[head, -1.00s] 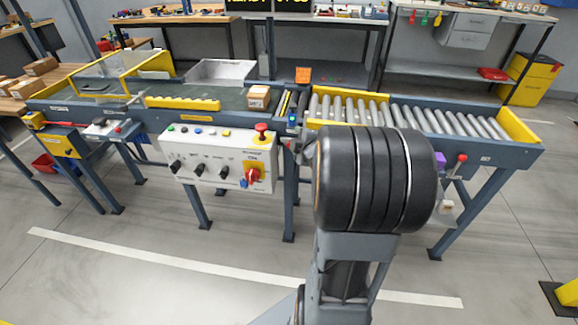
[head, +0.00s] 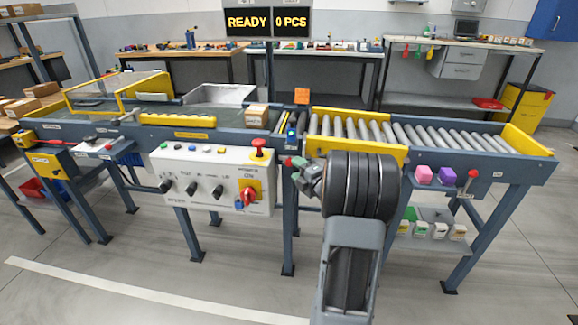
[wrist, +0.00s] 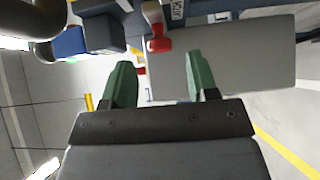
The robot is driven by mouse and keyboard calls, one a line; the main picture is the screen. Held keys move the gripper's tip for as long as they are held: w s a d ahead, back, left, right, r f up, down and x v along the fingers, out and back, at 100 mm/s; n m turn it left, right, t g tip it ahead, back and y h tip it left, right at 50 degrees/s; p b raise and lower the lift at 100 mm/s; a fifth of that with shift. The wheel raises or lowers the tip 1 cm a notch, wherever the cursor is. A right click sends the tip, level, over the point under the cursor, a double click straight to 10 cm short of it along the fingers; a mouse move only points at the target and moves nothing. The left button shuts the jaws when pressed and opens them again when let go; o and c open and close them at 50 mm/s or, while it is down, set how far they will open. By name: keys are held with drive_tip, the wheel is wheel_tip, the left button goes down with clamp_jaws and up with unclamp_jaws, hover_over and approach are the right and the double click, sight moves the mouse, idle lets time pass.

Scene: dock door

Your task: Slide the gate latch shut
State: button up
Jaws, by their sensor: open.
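My gripper (head: 304,176) is in front of the conveyor frame, just right of the control box, partly hidden by my own dark wrist. In the wrist view, its two green fingers (wrist: 162,82) stand apart with nothing between them. A red knob on a pale stem (wrist: 158,43) lies just beyond the fingertips, near the middle gap. It looks like the latch handle, but the latch bolt and its catch cannot be made out. A red knob also shows in the head view (head: 289,162), close to the gripper's tip. I cannot tell whether the fingers touch it.
A white control box (head: 215,180) with knobs and a red button hangs left of my gripper. The roller conveyor (head: 440,140) runs right. A cardboard box (head: 257,115) sits on the belt. Purple and pink blocks (head: 435,176) lie on a right shelf. The floor in front is open.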

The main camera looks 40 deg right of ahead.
sight(289, 163)
drive_tip(key=shift+w+b, duration=0.3)
drive_tip(key=shift+w, duration=2.25)
drive_tip(key=shift+c, duration=0.4)
clamp_jaws()
